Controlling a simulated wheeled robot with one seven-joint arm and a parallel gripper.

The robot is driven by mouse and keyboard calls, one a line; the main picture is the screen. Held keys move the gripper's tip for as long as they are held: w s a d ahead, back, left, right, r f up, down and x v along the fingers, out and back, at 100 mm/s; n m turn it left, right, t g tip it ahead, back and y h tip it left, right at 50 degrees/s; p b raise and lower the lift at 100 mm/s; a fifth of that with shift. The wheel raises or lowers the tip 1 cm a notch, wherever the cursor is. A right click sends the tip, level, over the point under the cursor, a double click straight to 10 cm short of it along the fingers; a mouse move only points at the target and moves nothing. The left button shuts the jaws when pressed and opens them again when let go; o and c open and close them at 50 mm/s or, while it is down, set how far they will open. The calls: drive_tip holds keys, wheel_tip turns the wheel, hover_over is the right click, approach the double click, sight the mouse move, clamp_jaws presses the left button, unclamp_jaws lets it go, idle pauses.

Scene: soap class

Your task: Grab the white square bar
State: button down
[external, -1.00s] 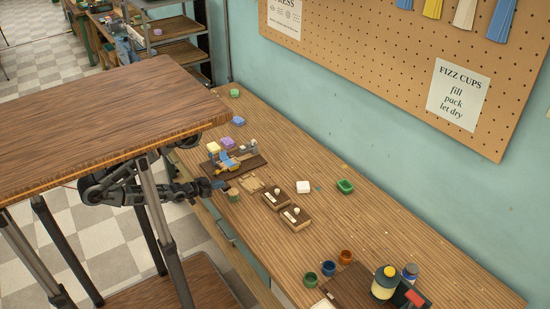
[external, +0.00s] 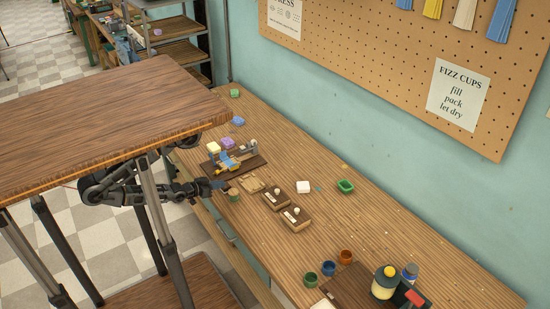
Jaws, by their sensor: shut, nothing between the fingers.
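My gripper (external: 226,184) is at the bench's near edge, by a small round pot (external: 233,194). It is shut and empty, to the left of the white bar and well apart from it. The fingertips are small and partly lost against the things around them.
Two wooden boxes with white knobs, one here (external: 275,199) and one here (external: 295,218), stand between my gripper and the bar's near side. A board with a blue and yellow device (external: 232,162) is behind my gripper.

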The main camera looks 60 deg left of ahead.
drive_tip(key=c, duration=1.8)
unclamp_jaws()
drive_tip(key=o, duration=1.7)
